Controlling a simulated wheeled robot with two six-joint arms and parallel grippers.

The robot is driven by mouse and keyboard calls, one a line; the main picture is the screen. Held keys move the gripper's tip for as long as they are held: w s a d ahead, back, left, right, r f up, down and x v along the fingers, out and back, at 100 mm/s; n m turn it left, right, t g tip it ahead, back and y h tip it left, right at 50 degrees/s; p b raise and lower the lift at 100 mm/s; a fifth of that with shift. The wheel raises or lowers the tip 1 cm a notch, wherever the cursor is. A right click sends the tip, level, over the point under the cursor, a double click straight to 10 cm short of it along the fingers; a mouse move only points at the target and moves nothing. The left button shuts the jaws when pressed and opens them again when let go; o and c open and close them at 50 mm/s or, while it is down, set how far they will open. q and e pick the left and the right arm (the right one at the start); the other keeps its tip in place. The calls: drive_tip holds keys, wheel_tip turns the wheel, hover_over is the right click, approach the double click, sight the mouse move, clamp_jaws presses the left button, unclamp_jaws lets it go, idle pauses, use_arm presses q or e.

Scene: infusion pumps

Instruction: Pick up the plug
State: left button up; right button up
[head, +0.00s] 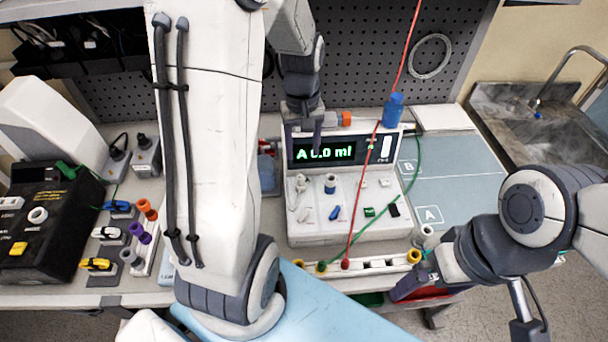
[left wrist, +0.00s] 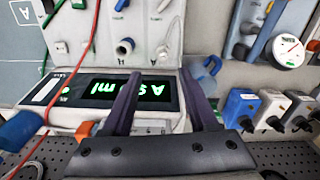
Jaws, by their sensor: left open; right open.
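Several coloured plug-like pieces are in view, and I cannot tell which one the task means. A blue one (head: 393,108) stands on the pump's (head: 345,228) top right, by a red cord. An orange one (head: 147,208) and a purple one (head: 138,232) are in a strip at left. A yellow one (head: 413,257) is at the front rail. My left gripper (head: 318,140) is open and empty over the pump's display; its fingers also show in the left wrist view (left wrist: 163,82). My right gripper (head: 408,284) is open beside the yellow piece, partly hidden.
A black device (head: 45,222) stands at left. Blue and grey plugs in sockets (left wrist: 270,108) show in the left wrist view. The red cord (head: 370,160) and green cord (head: 414,165) cross the pump. A sink (head: 530,110) lies beyond.

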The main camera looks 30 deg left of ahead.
use_arm(q)
hover_over(300, 177)
wheel_tip(300, 177, down, 5)
drive_tip(key=shift+d+f+p, duration=0.1)
drive_tip(key=shift+d+p, duration=0.05)
drive_tip(key=shift+p, duration=0.2)
drive_tip(key=shift+s+f+p, duration=0.1)
drive_tip(key=shift+f+p, duration=0.25)
drive_tip(key=shift+f, duration=0.25)
wheel_tip(300, 177, down, 4)
drive_tip(key=shift+f+p, duration=0.1)
drive_tip(key=shift+p, duration=0.5)
clamp_jaws()
